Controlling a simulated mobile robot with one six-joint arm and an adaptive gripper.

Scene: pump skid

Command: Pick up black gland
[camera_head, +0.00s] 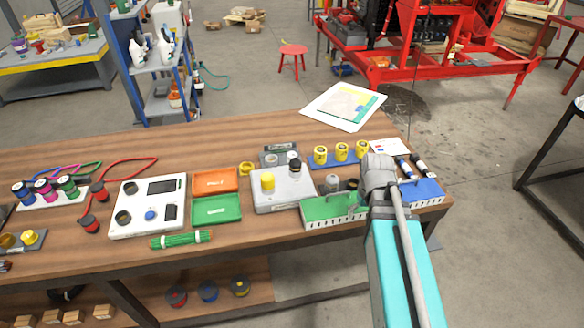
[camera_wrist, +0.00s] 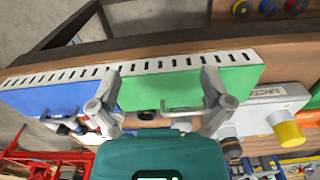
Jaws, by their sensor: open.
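My gripper (camera_head: 378,172) is over the right part of the workbench, above the back of the slotted rails. In the wrist view its two fingers are wide apart with nothing between them (camera_wrist: 160,85); the green rail and some bare wood show beyond. A dark cylindrical piece (camera_head: 352,184), possibly the black gland, stands behind the green rail, left of my gripper. A dark piece also shows right of the fingers in the wrist view (camera_wrist: 231,148). Another piece with a black top (camera_head: 294,164) stands at the grey junction box (camera_head: 285,201). I cannot tell which is the gland.
The green rail (camera_head: 322,222) and blue rail (camera_head: 425,191) line the front edge. A yellow gland (camera_head: 267,181) stands on the junction box. Yellow cylinders (camera_head: 341,152) stand behind on a blue mat. Orange (camera_head: 214,180) and green (camera_head: 216,209) trays lie left.

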